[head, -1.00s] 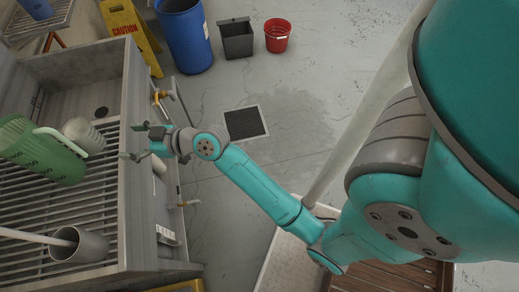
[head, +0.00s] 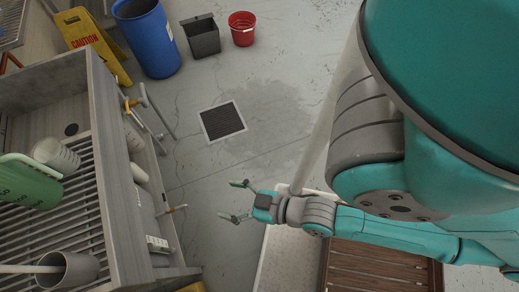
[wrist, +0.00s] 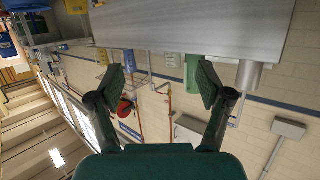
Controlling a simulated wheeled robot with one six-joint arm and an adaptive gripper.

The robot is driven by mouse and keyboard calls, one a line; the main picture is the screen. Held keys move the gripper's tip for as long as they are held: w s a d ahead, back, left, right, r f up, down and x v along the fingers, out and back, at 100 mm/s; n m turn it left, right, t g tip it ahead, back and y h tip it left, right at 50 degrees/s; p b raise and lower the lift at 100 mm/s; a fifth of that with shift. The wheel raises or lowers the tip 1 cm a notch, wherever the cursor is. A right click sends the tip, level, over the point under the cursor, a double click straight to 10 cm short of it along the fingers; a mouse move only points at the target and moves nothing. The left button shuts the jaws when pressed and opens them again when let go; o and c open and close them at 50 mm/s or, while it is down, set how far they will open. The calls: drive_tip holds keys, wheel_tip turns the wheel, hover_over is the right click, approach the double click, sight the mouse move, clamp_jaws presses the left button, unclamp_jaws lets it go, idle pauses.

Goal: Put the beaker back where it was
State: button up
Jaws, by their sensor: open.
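A pale, ribbed, beaker-like vessel (head: 55,155) with markings lies on the slatted rack of the sink at the left, beside a green jug (head: 28,182). My gripper (head: 237,200) is open and empty, over the floor to the right of the sink and well apart from the vessel. In the wrist view my open gripper (wrist: 161,80) has nothing between its fingers. The green jug also shows beyond them.
The metal sink (head: 105,180) has pipes and taps on its near side. A grey long-handled dipper (head: 72,268) rests on its rack. A blue barrel (head: 147,40), grey bin (head: 202,37), red bucket (head: 242,28) and yellow caution sign (head: 92,42) stand behind. The floor around the drain (head: 221,119) is clear.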

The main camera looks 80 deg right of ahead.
drive_tip(key=r+v, duration=0.2)
drive_tip(key=v, duration=0.7)
drive_tip(key=shift+w+a+n+y, duration=0.2)
drive_tip(key=shift+a+n+y, duration=0.05)
drive_tip(key=shift+n+y, duration=0.15)
